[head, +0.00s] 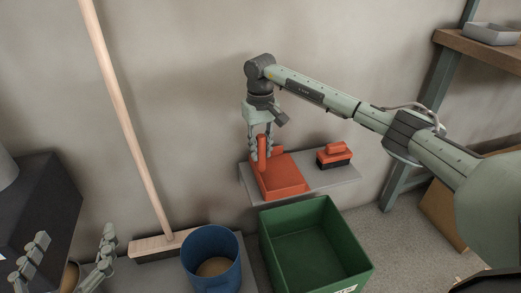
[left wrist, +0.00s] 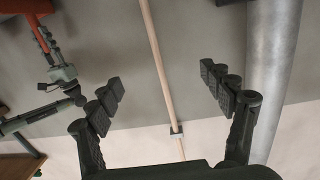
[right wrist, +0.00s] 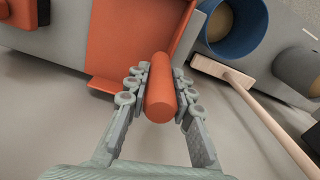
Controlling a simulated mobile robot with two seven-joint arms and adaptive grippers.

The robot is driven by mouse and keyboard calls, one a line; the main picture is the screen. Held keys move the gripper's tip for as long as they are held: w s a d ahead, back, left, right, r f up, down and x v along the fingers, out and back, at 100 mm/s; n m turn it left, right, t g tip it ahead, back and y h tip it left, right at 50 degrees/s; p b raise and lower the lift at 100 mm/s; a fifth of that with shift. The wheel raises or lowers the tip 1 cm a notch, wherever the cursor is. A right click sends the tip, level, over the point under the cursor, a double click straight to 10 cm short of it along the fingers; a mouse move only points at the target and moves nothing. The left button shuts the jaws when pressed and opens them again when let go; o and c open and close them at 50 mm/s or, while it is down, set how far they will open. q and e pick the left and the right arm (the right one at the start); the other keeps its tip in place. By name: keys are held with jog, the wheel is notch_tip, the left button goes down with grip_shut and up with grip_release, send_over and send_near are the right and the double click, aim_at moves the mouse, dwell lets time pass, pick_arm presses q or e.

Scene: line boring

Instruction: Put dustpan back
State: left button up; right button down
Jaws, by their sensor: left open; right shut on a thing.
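The orange dustpan (head: 283,181) is at the small grey wall shelf (head: 333,181), its pan lying level over the shelf's left part. I cannot tell whether it rests on the shelf or hovers just above it. My right gripper (head: 264,143) is shut on its upright round handle (right wrist: 160,90), with fingers on both sides in the right wrist view (right wrist: 158,82). The dustpan also shows at the top left of the left wrist view (left wrist: 22,8). My left gripper (head: 68,256) is open and empty at the lower left; its spread fingers show in the left wrist view (left wrist: 163,85).
An orange and black brush (head: 335,155) sits on the shelf right of the dustpan. A green bin (head: 314,245) stands below. A blue bucket (head: 211,262) and a broom (head: 160,243) leaning on the wall stand left. A wooden shelf rack (head: 480,47) is at right.

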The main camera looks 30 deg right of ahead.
pick_arm(q)
jog(key=shift+d+r, duration=0.1)
jog(key=shift+r, duration=0.05)
pick_arm(e)
jog(key=shift+f, duration=0.1)
jog(key=c, duration=1.3)
grip_release()
pick_arm(q)
jog(key=shift+d+r+t, duration=0.25)
jog(key=shift+r+t, duration=0.05)
jog(key=shift+r, duration=0.25)
